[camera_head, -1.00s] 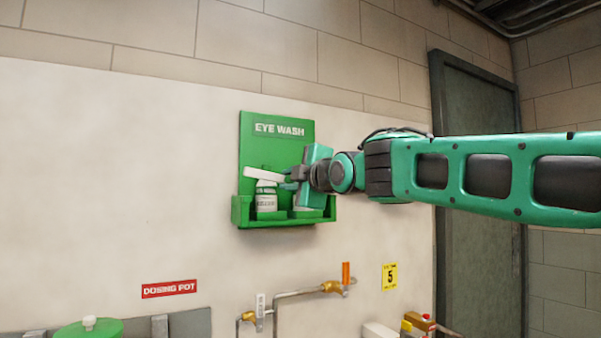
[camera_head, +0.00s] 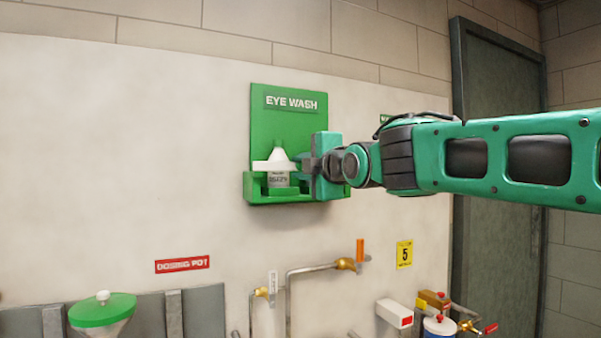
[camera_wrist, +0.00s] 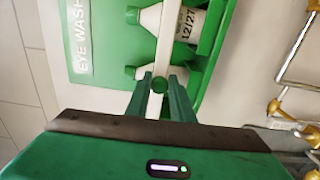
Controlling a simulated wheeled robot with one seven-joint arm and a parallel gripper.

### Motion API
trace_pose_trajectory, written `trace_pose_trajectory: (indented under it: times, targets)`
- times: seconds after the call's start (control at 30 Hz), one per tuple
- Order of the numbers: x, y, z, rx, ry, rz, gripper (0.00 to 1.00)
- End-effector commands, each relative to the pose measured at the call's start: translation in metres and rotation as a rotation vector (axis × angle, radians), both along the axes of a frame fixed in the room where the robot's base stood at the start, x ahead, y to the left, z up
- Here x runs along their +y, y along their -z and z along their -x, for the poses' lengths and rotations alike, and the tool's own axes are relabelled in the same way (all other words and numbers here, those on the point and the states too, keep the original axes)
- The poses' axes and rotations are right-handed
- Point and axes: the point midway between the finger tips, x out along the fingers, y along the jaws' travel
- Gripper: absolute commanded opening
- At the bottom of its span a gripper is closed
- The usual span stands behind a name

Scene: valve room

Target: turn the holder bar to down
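The green eye wash station (camera_head: 262,118) is on the wall, with a white bottle (camera_head: 279,180) upright in its tray. A white holder bar (camera_head: 262,165) lies roughly level across the bottle, below its cone cap. In the wrist view the bar (camera_wrist: 166,50) runs down the picture toward my fingers. My gripper (camera_head: 308,167) is at the bar's right end. In the wrist view both fingers (camera_wrist: 160,88) flank a small round green piece near that end. The gap is narrow; I cannot tell whether they press on it.
The green tray front (camera_head: 290,194) runs below the bottle, close to my gripper. Pipes with an orange-handled valve (camera_head: 360,252) are on the wall below. A green-lidded dosing pot (camera_head: 102,309) stands at lower left. The wall to the left is clear.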

Motion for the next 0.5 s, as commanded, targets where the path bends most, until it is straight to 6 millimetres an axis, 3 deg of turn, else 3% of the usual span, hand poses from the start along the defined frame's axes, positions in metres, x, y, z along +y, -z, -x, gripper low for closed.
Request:
trace_pose_trajectory:
  times: [0.03, 0.07, 0.5]
  targets:
    - [0.0008, 0.0062, -0.0002, 0.012, -0.002, 0.004, 0.31]
    - [0.0009, 0.0061, -0.0002, 0.011, -0.002, 0.004, 0.38]
    - [-0.0019, 0.0026, 0.0069, 0.006, -0.001, 0.001, 0.38]
